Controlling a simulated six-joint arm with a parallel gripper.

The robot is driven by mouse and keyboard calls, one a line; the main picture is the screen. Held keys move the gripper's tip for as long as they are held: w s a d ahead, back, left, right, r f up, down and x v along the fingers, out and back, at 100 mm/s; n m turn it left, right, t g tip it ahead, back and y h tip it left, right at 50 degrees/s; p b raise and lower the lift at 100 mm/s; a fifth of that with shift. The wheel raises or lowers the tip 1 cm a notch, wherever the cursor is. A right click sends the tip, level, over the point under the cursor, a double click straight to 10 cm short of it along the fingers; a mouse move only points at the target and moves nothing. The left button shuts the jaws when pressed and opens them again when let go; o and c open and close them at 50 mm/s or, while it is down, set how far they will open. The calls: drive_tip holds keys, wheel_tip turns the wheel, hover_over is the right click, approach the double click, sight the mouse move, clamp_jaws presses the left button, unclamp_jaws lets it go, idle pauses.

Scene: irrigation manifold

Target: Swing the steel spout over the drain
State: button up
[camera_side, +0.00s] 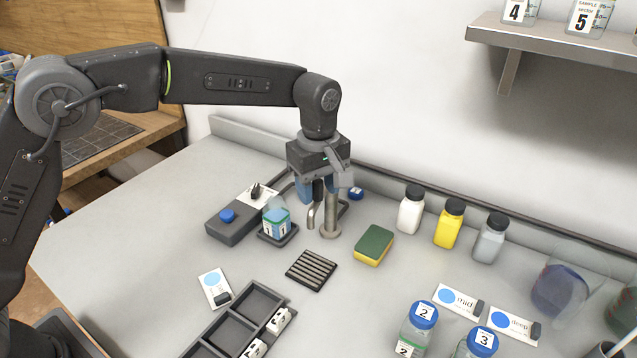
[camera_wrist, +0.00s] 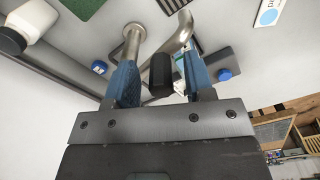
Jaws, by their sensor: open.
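The steel spout (camera_side: 312,214) is a bent pipe beside an upright steel post (camera_side: 331,215) with a round foot. In the wrist view the spout (camera_wrist: 181,32) curves down beside the post (camera_wrist: 134,42). The drain (camera_side: 311,270) is a dark slatted grate on the counter, in front of the post; the spout's end is behind it, not over it. My gripper (camera_side: 323,188) is open above the spout and post, pointing down. In the wrist view its blue fingers (camera_wrist: 161,80) stand either side of a black cylinder (camera_wrist: 160,75), with a gap visible. Contact with the pipe cannot be told.
A dark box with a blue button (camera_side: 227,215) and a jar on a pad (camera_side: 277,222) stand left of the spout. A green-yellow sponge (camera_side: 374,245) lies right of the drain. Black-capped bottles (camera_side: 411,209) line the back. A compartment tray (camera_side: 231,329) lies in front.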

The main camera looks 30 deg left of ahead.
wheel_tip(320, 180, up, 14)
idle(0.6)
drive_tip(key=shift+f, duration=0.1)
